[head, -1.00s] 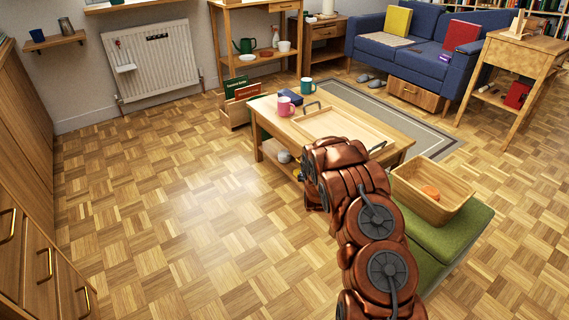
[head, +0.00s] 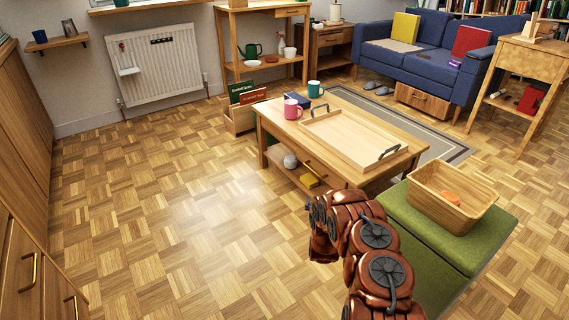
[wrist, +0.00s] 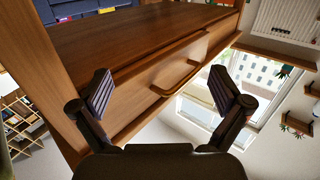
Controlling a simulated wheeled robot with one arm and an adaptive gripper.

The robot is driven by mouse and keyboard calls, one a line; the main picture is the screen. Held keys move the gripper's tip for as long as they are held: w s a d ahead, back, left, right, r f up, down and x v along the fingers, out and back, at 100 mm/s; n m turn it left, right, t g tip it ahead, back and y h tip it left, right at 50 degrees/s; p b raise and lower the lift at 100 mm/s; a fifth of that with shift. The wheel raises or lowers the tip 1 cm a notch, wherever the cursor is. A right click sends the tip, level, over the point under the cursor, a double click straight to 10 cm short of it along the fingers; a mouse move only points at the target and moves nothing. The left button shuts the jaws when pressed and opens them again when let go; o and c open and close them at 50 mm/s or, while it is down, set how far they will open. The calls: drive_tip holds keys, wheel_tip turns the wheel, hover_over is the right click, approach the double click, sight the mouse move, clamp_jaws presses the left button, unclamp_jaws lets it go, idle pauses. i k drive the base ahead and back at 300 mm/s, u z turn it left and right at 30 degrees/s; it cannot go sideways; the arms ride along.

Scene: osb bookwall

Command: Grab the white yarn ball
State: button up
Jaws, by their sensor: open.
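The white yarn ball (head: 290,161) shows in the head view as a small pale ball low under the near long side of the coffee table (head: 274,129), apparently on its lower shelf. In the wrist view I do not see the ball. My gripper (wrist: 163,95) is open there, with two dark ridged fingers spread apart and nothing between them.
A yellow thing (head: 309,181) lies right of the ball under the tabletop. A green bench (head: 412,226) with a wooden box (head: 440,209) is at right. Floor left is clear.

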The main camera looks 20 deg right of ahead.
sight(290, 162)
drive_tip(key=i, duration=1.3)
drive_tip(key=z, duration=0.05)
